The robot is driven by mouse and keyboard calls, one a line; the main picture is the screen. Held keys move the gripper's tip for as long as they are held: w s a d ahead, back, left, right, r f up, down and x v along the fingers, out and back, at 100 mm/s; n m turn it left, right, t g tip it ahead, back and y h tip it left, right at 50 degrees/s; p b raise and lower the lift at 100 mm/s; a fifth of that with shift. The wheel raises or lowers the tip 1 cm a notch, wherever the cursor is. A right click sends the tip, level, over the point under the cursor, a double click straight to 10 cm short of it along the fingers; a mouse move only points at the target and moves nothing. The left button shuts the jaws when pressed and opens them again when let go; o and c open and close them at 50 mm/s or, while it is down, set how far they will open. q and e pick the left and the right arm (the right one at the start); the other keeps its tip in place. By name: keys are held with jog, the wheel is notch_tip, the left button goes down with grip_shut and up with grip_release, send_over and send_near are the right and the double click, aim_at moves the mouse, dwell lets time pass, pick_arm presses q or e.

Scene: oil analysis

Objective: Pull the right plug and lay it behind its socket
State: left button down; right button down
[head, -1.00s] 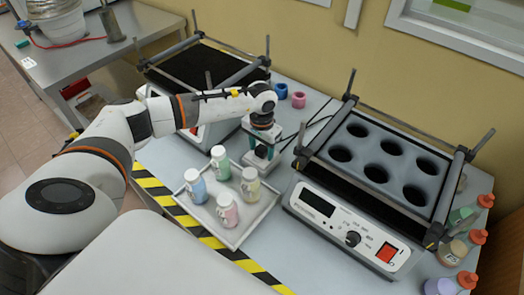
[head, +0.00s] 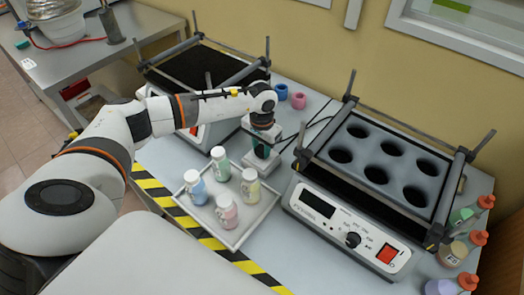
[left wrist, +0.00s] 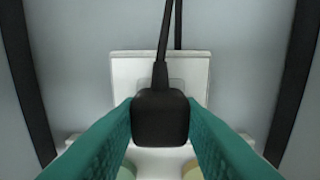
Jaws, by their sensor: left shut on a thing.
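My left gripper (head: 263,146) reaches down over the white socket (head: 262,163) between the two machines. In the left wrist view, the teal fingers of the left gripper (left wrist: 160,125) are shut on the black plug (left wrist: 160,118), one on each side. Its black cord runs up and away, and a second cord shows at the top. The pale socket (left wrist: 128,68) lies behind and below the plug. Whether the plug's pins are still in the socket is hidden. My right gripper is in neither view.
A tray (head: 241,238) with several capped bottles stands in front of the socket. A machine with round wells (head: 350,212) is at right, another (head: 190,75) at back left. Two small cups (head: 298,100) stand behind. Bottles line the right edge.

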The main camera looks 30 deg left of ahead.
aim_at(262, 147)
pick_arm(q)
jog(key=shift+r+p, duration=1.2)
jog(key=shift+r, duration=1.65)
